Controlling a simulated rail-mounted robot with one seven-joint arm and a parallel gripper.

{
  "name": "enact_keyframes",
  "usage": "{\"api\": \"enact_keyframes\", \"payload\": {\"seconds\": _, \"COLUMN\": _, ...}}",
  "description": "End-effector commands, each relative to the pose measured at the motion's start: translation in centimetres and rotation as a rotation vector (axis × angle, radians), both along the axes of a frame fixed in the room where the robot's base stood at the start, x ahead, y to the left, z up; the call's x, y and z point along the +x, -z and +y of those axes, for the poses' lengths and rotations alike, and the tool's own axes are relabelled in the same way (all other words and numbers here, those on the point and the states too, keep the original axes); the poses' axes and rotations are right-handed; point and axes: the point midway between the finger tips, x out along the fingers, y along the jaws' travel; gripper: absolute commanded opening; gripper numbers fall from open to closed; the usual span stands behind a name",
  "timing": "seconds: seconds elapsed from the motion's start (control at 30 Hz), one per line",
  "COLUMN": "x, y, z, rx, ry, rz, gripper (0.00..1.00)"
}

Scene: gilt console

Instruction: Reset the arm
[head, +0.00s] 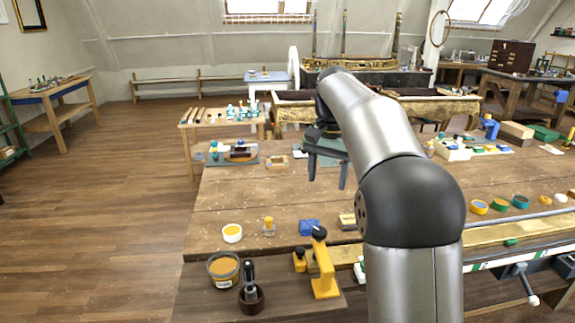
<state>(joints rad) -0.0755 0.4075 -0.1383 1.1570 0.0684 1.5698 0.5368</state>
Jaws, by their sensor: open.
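My arm rises from the bottom of the head view and bends away over the wooden workbench (260,198). My gripper (327,181) hangs fingers down above the far part of the bench. Its two dark fingers are apart, and I see nothing between them. A dark green mat (318,157) lies behind it on the bench. My arm hides part of the bench's middle and right side.
A white pot with yellow content (232,233), a blue block (309,227), an orange tub (223,268) and a yellow clamp (323,262) stand near the front left. Several small round dishes (520,202) stand at right. The bench left of my gripper is mostly clear.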

Motion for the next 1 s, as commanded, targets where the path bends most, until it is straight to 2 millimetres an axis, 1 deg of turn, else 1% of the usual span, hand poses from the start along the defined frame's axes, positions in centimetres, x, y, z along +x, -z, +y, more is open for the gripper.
{"api": "enact_keyframes", "payload": {"seconds": 0.03, "x": -2.1, "y": 0.2, "z": -0.2, "rx": 0.007, "ry": -0.031, "rz": -0.004, "gripper": 0.59}}
{"api": "enact_keyframes", "payload": {"seconds": 0.07, "x": -3.3, "y": 0.5, "z": -0.3, "rx": 0.009, "ry": -0.054, "rz": -0.007, "gripper": 0.59}}
{"api": "enact_keyframes", "payload": {"seconds": 0.13, "x": -6.5, "y": 1.6, "z": -0.4, "rx": 0.015, "ry": -0.114, "rz": -0.018, "gripper": 0.59}}
{"api": "enact_keyframes", "payload": {"seconds": 0.27, "x": -13.0, "y": 4.5, "z": -0.2, "rx": 0.016, "ry": -0.236, "rz": -0.036, "gripper": 0.59}}
{"api": "enact_keyframes", "payload": {"seconds": 0.3, "x": -15.1, "y": 5.6, "z": -0.1, "rx": 0.012, "ry": -0.275, "rz": -0.040, "gripper": 0.59}}
{"api": "enact_keyframes", "payload": {"seconds": 0.37, "x": -18.4, "y": 7.4, "z": 0.1, "rx": 0.007, "ry": -0.333, "rz": -0.048, "gripper": 0.59}}
{"api": "enact_keyframes", "payload": {"seconds": 0.4, "x": -20.6, "y": 8.7, "z": 0.2, "rx": 0.003, "ry": -0.369, "rz": -0.053, "gripper": 0.59}}
{"api": "enact_keyframes", "payload": {"seconds": 0.47, "x": -23.6, "y": 10.7, "z": 0.3, "rx": -0.004, "ry": -0.423, "rz": -0.057, "gripper": 0.59}}
{"api": "enact_keyframes", "payload": {"seconds": 0.5, "x": -25.5, "y": 11.9, "z": 0.4, "rx": -0.009, "ry": -0.456, "rz": -0.062, "gripper": 0.59}}
{"api": "enact_keyframes", "payload": {"seconds": 0.6, "x": -29.2, "y": 14.6, "z": 0.5, "rx": -0.023, "ry": -0.521, "rz": -0.067, "gripper": 0.59}}
{"api": "enact_keyframes", "payload": {"seconds": 0.7, "x": -31.7, "y": 16.4, "z": 0.5, "rx": -0.031, "ry": -0.565, "rz": -0.067, "gripper": 0.59}}
{"api": "enact_keyframes", "payload": {"seconds": 0.77, "x": -32.4, "y": 17.0, "z": 0.6, "rx": -0.034, "ry": -0.578, "rz": -0.068, "gripper": 0.59}}
{"api": "enact_keyframes", "payload": {"seconds": 0.83, "x": -32.8, "y": 17.2, "z": 0.5, "rx": -0.036, "ry": -0.584, "rz": -0.069, "gripper": 0.59}}
{"api": "enact_keyframes", "payload": {"seconds": 1.0, "x": -32.8, "y": 17.2, "z": 0.5, "rx": -0.036, "ry": -0.584, "rz": -0.069, "gripper": 0.59}}
